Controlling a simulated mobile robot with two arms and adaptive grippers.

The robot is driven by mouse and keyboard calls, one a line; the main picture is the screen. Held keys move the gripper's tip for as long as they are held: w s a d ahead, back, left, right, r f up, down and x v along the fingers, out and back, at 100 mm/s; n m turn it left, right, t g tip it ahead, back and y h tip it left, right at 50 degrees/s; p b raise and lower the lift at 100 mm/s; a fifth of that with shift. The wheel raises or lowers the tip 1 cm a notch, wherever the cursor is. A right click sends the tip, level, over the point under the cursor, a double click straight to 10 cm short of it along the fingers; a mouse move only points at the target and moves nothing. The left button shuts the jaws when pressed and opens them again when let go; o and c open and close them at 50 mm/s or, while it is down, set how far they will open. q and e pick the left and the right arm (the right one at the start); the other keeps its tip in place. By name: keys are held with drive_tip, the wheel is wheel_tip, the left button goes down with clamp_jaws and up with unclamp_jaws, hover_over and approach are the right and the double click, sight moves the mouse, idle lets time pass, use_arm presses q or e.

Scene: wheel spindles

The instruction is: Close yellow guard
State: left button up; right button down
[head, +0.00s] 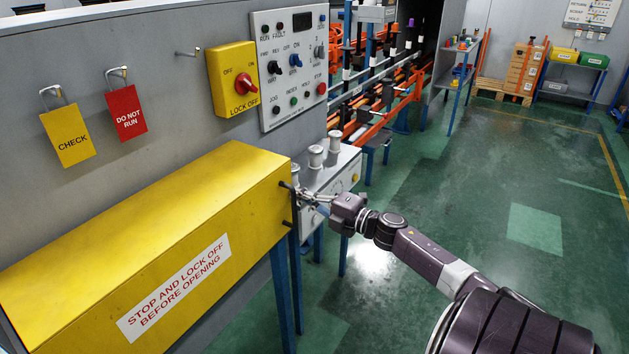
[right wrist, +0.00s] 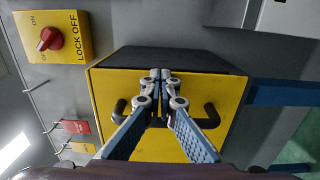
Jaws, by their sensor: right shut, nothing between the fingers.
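The yellow guard (head: 205,240) is a long box on the grey panel at the left of the head view, with a white label reading STOP AND LOCK OFF BEFORE OPENING. Its yellow face (right wrist: 180,88) shows in the right wrist view, with a dark face along the upper edge. A black handle (right wrist: 212,117) crosses that face, its middle partly hidden by my fingers. My right gripper (head: 300,193) is at the guard's right end by the handle. In the wrist view my right gripper (right wrist: 161,75) has its fingertips together, nothing held. Contact with the handle cannot be told. My left gripper is out of view.
A yellow lock-off box (head: 232,78) with a red knob and a control panel (head: 290,65) are on the grey panel above. A CHECK tag (head: 68,136) and a red DO NOT RUN tag (head: 126,112) hang left. Open green floor (head: 480,200) lies right.

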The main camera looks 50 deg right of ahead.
drive_tip(key=s+d, duration=0.2)
drive_tip(key=s, duration=1)
drive_tip(key=s+d+f+m+g+h, duration=0.1)
drive_tip(key=s+f+m+g+h, duration=0.4)
drive_tip(key=f, duration=1)
drive_tip(key=s+d+f+m+h, duration=0.1)
drive_tip(key=s+f+m, duration=0.35)
drive_tip(key=f, duration=1.05)
drive_tip(key=s+a+f+m+g, duration=0.25)
drive_tip(key=s+a+f, duration=0.2)
drive_tip(key=f, duration=0.35)
drive_tip(key=s+a+f+m+g, duration=0.25)
drive_tip(key=s+a+f, duration=0.2)
drive_tip(key=f, duration=0.45)
drive_tip(key=s+a+f+m+g+y, duration=0.1)
drive_tip(key=s+a+f+g, duration=0.1)
drive_tip(key=s+a+f, duration=0.2)
drive_tip(key=s+a+f+m+g+y, duration=0.1)
drive_tip(key=s+a+f+g, duration=0.1)
drive_tip(key=s+a+f, duration=0.3)
drive_tip(key=s+a+f+m+g, duration=0.1)
drive_tip(key=s+a+f, duration=0.3)
drive_tip(key=s+a, duration=0.5)
drive_tip(key=a+g, duration=0.1)
drive_tip(key=a, duration=0.4)
drive_tip(key=shift+s+a+f+g+y+p, duration=0.2)
drive_tip(key=shift+s+g+y+p, duration=0.1)
drive_tip(key=shift+g+y+p, duration=0.1)
